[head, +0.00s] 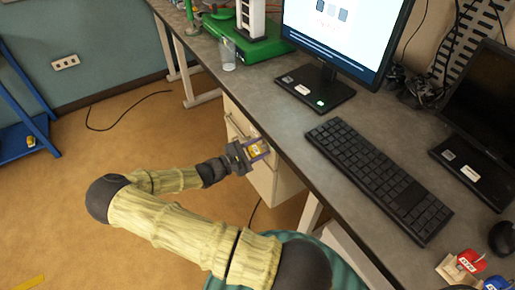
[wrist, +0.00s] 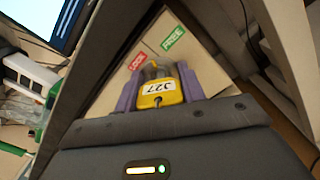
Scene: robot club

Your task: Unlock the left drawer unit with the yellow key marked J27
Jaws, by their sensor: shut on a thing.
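My gripper (head: 259,150) is at the front of the pale drawer unit (head: 262,182) under the desk. It is shut on the yellow key (wrist: 160,90), whose white label reads J27; its yellow also shows in the head view (head: 254,150). In the wrist view the purple fingers flank the key head, and the key points at the drawer front (wrist: 203,67). A red label (wrist: 137,61), seemingly reading LOCK, and a green label (wrist: 173,38) reading FREE are on that front. The keyhole is hidden behind the key, and I cannot tell whether the key tip is inside it.
The desk edge (head: 290,165) runs close above my gripper. A keyboard (head: 380,175), a monitor (head: 340,35) and a clear cup (head: 227,55) stand on the desk. Red-tagged keys (head: 469,260) lie at its near right. The floor (head: 110,160) at left is mostly clear, with a black cable.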

